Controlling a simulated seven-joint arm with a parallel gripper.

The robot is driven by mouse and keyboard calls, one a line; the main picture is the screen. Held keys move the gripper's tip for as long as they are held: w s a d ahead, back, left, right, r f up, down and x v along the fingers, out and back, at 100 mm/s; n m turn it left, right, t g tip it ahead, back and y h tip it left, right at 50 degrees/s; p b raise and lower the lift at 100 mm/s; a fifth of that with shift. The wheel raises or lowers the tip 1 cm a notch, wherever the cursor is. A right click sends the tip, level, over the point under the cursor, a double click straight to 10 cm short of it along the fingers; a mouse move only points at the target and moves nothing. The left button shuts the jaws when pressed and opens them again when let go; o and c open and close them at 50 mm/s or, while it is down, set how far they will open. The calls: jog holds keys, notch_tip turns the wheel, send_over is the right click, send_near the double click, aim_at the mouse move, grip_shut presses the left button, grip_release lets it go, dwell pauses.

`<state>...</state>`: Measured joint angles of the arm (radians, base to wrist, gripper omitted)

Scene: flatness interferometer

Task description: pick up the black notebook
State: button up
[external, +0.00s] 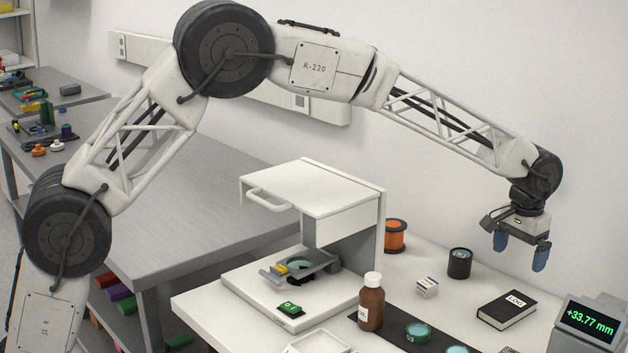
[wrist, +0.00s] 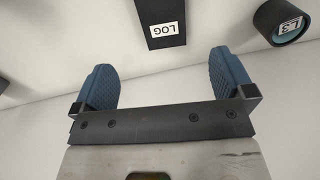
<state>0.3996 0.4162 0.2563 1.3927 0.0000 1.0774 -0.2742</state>
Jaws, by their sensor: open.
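The black notebook (external: 506,310) lies flat on the white table at the right, with a white label reading LOG. It also shows at the top of the wrist view (wrist: 161,22), partly cut off by the frame edge. My gripper (external: 521,253) is above the table, up and a little behind the notebook in the external view, apart from it. Its two blue fingers are spread with nothing between them; in the wrist view the gripper (wrist: 160,80) points toward the notebook's side of the table.
A digital display (external: 590,322) stands right of the notebook. A dark cylinder (external: 459,263), a small white block (external: 427,288), a brown bottle (external: 371,303) and an orange spool (external: 396,235) stand to its left. The white interferometer (external: 312,190) is further left.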

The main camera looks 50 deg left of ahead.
send_over(509, 306)
notch_tip(509, 306, down, 5)
jog(key=shift+d+r, duration=0.1)
jog(key=shift+r, duration=0.05)
jog(key=shift+f, duration=1.3)
jog(key=shift+f, duration=2.6)
jog(key=shift+c, duration=0.2)
jog(key=c, duration=0.9)
jog(key=shift+r, duration=0.15)
